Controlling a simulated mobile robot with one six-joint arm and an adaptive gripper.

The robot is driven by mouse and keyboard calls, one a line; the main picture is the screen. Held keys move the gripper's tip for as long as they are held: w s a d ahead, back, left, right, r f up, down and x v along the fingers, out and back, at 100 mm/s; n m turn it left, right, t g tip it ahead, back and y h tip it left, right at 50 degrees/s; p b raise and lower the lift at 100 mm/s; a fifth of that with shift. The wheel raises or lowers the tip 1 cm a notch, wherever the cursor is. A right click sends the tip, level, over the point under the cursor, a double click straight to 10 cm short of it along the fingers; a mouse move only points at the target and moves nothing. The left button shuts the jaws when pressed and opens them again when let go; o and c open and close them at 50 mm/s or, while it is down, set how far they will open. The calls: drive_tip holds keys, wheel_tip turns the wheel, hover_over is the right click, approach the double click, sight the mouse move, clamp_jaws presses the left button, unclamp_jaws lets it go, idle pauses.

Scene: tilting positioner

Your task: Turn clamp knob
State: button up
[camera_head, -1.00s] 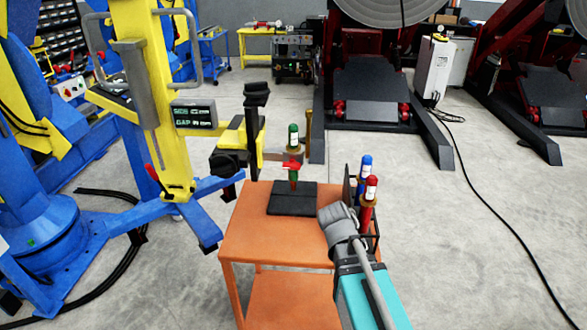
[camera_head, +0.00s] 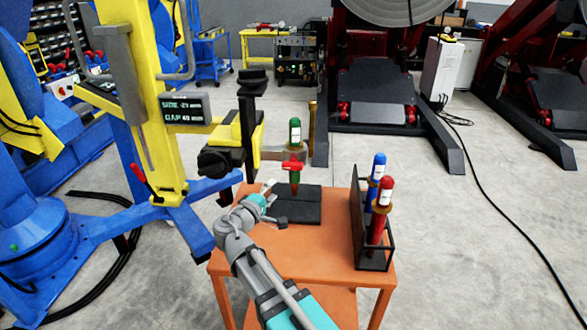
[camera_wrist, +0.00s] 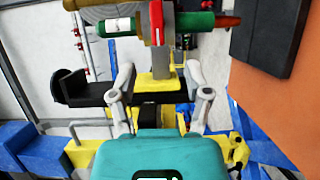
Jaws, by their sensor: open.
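A green marker-like tool (camera_head: 295,135) stands upright, tip down, above a black plate (camera_head: 300,205), held at the end of the yellow clamp arm (camera_head: 232,135). A red winged knob (camera_head: 291,166) sits across it; in the wrist view the knob (camera_wrist: 157,20) is at the top. A black round knob (camera_head: 213,162) is on the clamp's left; I cannot tell which is the clamp knob. My gripper (camera_head: 268,203) is open and empty, low and left of the green tool. In the wrist view its fingers (camera_wrist: 158,85) are spread, with the clamp between and beyond.
An orange table (camera_head: 330,235) lies under my arm. A black rack (camera_head: 375,262) at its right holds a blue tool (camera_head: 376,175) and a red tool (camera_head: 381,215). A yellow column (camera_head: 145,100) with a display (camera_head: 185,108) stands left.

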sight(290, 168)
drive_tip(key=shift+a+r, duration=0.15)
drive_tip(key=shift+a, duration=0.2)
drive_tip(key=shift+w+d, duration=0.1)
drive_tip(key=shift+w, duration=0.15)
drive_tip(key=x, duration=1.3)
drive_tip(key=shift+w, duration=0.2)
clamp_jaws()
